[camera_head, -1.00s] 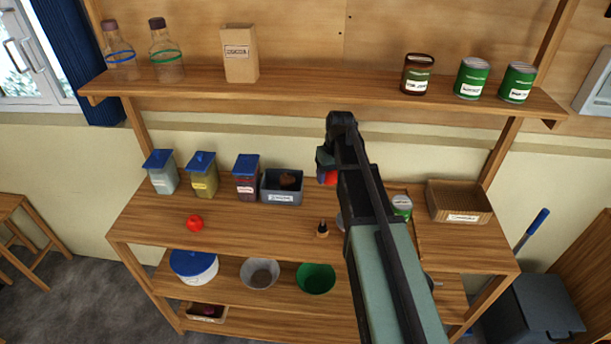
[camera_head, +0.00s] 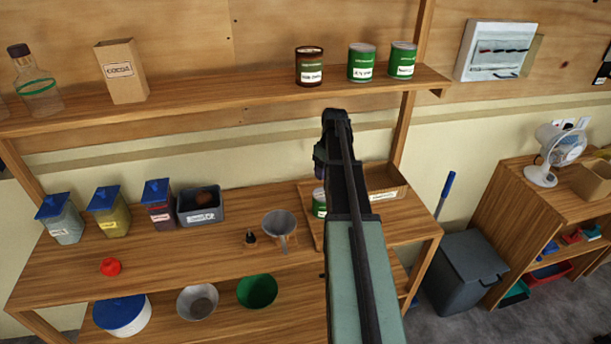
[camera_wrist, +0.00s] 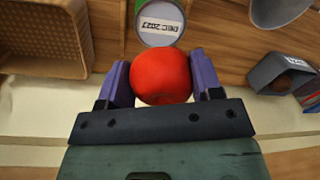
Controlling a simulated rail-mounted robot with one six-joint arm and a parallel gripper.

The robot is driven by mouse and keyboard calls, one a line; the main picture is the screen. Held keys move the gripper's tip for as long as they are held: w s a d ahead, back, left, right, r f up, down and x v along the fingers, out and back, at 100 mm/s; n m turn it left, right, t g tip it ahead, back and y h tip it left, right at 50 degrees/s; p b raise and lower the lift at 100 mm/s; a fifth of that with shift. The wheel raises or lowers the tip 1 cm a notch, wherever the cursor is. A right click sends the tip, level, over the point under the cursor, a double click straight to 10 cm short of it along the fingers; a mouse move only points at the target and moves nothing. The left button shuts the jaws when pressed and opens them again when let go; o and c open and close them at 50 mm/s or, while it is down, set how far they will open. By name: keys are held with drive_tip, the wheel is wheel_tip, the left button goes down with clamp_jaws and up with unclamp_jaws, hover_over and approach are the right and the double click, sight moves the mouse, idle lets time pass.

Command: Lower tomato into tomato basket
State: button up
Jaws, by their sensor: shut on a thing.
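My gripper (camera_head: 321,154) is above the workbench, in front of the back wall. In the wrist view my gripper (camera_wrist: 162,82) is shut on a round red tomato (camera_wrist: 161,73), with one purple finger on each side. The tomato is hidden behind my arm in the head view. A brown, woven-looking basket (camera_head: 388,188) with a white label stands at the right of the bench top, partly behind my arm. It also shows at the upper left of the wrist view (camera_wrist: 42,62), apart from the tomato. The label is too small to read.
A green can (camera_head: 319,203) stands beside the basket, partly behind my arm. A funnel (camera_head: 280,226) and a small dark bottle (camera_head: 250,237) are left of it. Another red tomato (camera_head: 111,267) lies at the bench's left. A shelf (camera_head: 225,103) with cans runs above.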

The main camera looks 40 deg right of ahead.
drive_tip(key=s+d+f+b, duration=0.2)
drive_tip(key=s+d, duration=0.1)
drive_tip(key=d, duration=0.8)
drive_tip(key=s+d+f+b, duration=0.2)
drive_tip(key=d+f+b, duration=0.1)
drive_tip(key=d, duration=0.8)
drive_tip(key=shift+s+f, duration=0.15)
drive_tip(key=shift+s, duration=0.25)
drive_tip(key=shift+f+b, duration=2.45)
drive_tip(key=shift+f, duration=0.05)
drive_tip(key=shift+f+b, duration=0.5)
drive_tip(key=o, duration=0.7)
drive_tip(key=shift+o, duration=0.2)
